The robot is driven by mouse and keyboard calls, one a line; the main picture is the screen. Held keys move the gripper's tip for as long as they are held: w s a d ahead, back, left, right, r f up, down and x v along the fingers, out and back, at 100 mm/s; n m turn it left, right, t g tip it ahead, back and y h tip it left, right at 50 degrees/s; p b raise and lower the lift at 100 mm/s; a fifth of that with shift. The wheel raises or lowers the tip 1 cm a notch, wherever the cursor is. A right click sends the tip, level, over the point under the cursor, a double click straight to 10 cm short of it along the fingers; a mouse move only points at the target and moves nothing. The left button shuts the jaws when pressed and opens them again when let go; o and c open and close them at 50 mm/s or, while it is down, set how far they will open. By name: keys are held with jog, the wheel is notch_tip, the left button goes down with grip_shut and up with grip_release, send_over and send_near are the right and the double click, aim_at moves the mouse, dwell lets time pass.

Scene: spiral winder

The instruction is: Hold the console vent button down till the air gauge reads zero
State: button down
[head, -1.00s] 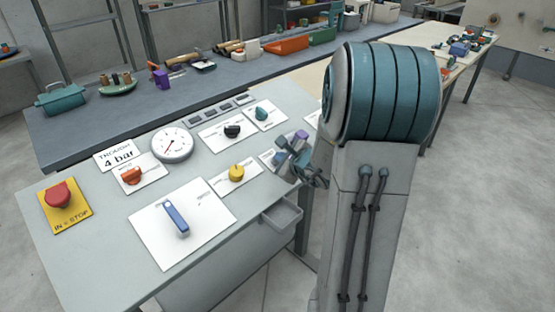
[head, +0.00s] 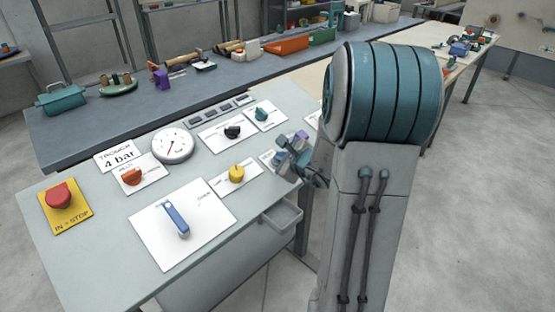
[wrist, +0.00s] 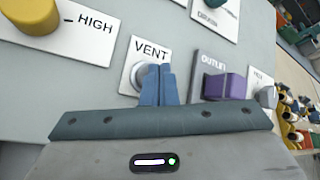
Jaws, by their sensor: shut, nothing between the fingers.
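The vent button (wrist: 139,76) is a grey round button on a white plate marked VENT in the wrist view. My gripper (wrist: 158,68) is shut and empty, its blue-grey fingertips in front of the button and covering its right part. I cannot tell whether the tips touch or press it. In the head view my gripper (head: 281,155) is at the console's right end, and the button is hidden there. The air gauge (head: 173,146) is a round white dial with a red needle, at the console's back left; its figures are too small to read.
The console (head: 95,255) carries a red stop button (head: 60,196), a blue lever (head: 177,219), a yellow knob (head: 236,173) and an orange knob (head: 131,176). A purple outlet lever (wrist: 227,84) is close right of my fingers. A grey drawer (head: 283,216) sits below the console's edge.

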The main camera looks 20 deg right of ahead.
jog(key=shift+s+d+r, duration=0.1)
jog(key=shift+s+r, duration=0.05)
jog(key=shift+r, duration=0.4)
jog(key=r+p, duration=0.1)
jog(key=s+r+p, duration=0.1)
jog(key=r, duration=0.1)
jog(key=r+p, duration=0.1)
jog(key=shift+s+d+r, duration=0.25)
jog(key=shift+r, duration=0.15)
dwell(0.3)
